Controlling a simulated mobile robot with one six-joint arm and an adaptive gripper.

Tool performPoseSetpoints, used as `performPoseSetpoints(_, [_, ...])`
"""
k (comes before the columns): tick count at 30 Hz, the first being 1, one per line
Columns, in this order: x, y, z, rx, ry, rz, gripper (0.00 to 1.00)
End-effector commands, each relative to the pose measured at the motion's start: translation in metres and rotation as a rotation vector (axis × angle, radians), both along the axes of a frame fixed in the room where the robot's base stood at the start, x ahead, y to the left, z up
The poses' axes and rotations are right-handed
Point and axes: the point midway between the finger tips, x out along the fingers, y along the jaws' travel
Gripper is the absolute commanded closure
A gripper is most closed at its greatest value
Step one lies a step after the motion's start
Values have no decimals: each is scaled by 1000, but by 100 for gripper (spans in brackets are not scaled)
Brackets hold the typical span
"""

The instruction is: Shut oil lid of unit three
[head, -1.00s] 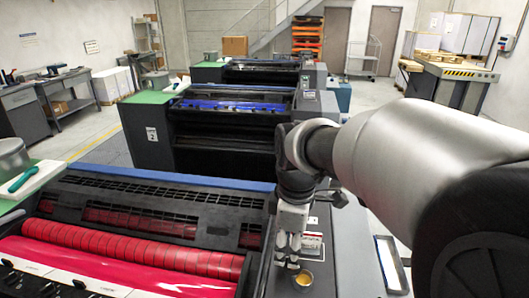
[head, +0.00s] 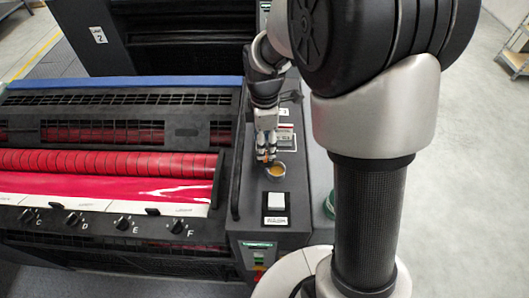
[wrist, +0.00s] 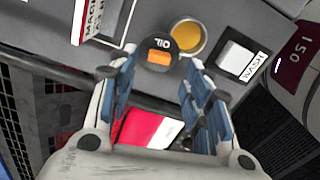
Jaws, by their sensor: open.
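The open oil cup (head: 275,171), with amber oil in it, is on the right-hand top panel of the front ink unit. It also shows in the wrist view (wrist: 187,36). The oil lid (wrist: 160,48) is a black disc with upside-down "OIL" lettering and an orange tab (wrist: 159,58); it is open, beside the cup's rim. My gripper (head: 266,156) is over the panel at the cup's far left side. In the wrist view my gripper (wrist: 162,62) is open, with the lid showing between its fingertips. I cannot tell whether a finger touches it.
A white wash button (wrist: 236,57) sits beside the cup; it shows nearer the front in the head view (head: 276,202). A dark rail (head: 238,160) runs left of the panel. Red rollers (head: 110,163) fill the unit's left. A unit marked 2 (head: 97,35) stands behind.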

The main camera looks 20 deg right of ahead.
Motion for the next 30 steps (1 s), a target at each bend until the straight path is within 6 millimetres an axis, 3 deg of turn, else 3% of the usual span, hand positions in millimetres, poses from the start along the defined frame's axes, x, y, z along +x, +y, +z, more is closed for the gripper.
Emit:
performPoseSetpoints(3, [-1, 0, -23, 0, 2, 0, 55])
performPoseSetpoints(9, [0, 0, -43, 0, 1, 0, 55])
performPoseSetpoints(20, [0, 0, -47, 0, -1, -1, 55])
performPoseSetpoints(30, [0, 0, -46, 0, -1, -1, 78])
